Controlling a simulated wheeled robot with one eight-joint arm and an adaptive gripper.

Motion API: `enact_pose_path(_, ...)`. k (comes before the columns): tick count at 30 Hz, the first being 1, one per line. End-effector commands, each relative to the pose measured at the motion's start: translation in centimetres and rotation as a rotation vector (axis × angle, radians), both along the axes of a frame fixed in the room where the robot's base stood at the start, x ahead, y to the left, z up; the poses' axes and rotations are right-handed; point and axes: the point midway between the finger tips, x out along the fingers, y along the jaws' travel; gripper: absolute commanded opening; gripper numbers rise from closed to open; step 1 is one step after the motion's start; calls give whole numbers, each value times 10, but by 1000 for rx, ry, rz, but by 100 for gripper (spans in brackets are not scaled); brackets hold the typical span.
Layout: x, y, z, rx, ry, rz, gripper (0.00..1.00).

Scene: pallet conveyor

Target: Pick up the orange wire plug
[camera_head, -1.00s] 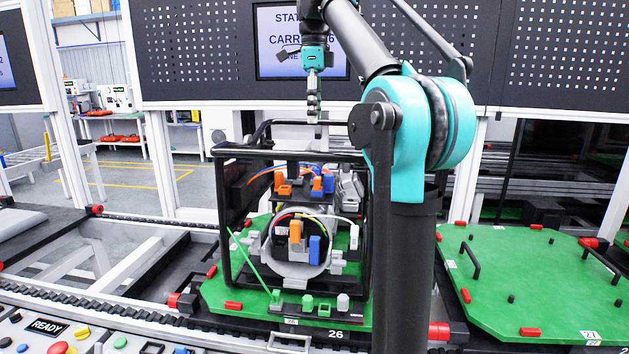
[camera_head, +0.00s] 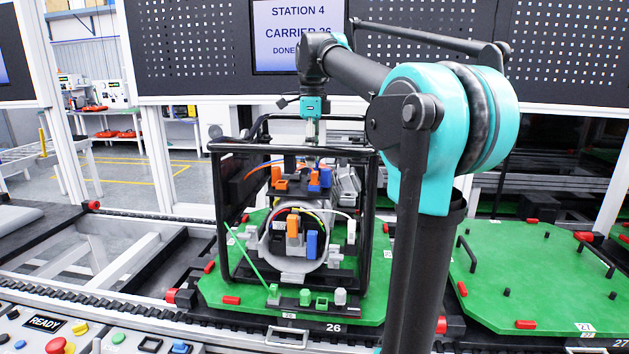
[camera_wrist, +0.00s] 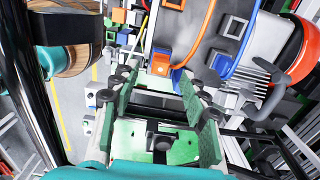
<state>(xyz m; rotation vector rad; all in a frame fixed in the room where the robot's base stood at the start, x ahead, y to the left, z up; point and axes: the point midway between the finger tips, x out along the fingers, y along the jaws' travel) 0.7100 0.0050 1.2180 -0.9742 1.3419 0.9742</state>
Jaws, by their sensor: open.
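The orange wire plug (camera_wrist: 160,62) shows in the wrist view just beyond and between my fingertips, with an orange wire curving up from it. In the head view it appears to be the orange piece (camera_head: 314,178) beside a blue part on the upper shelf of the black frame. My gripper (camera_wrist: 157,78) is open, with a green-padded finger on either side. In the head view my gripper (camera_head: 312,160) points down inside the top of the frame, close above the plug. Whether a finger touches the plug cannot be told.
The black tube frame (camera_head: 225,215) surrounds the shelf, its top bars close around my gripper. Another orange block (camera_head: 279,178) sits left on the shelf. Below are a grey ring (camera_head: 268,245) with several connectors and the green pallet (camera_head: 215,288). A second green pallet (camera_head: 540,270) lies right.

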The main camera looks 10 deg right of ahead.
Motion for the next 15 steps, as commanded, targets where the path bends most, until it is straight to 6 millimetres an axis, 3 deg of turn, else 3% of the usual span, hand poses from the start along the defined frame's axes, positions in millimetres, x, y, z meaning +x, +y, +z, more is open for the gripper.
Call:
enact_pose_path(7, 0, -6, -35, 0, 0, 0, 45)
enact_pose_path(15, 0, -6, -44, 0, 0, 0, 45)
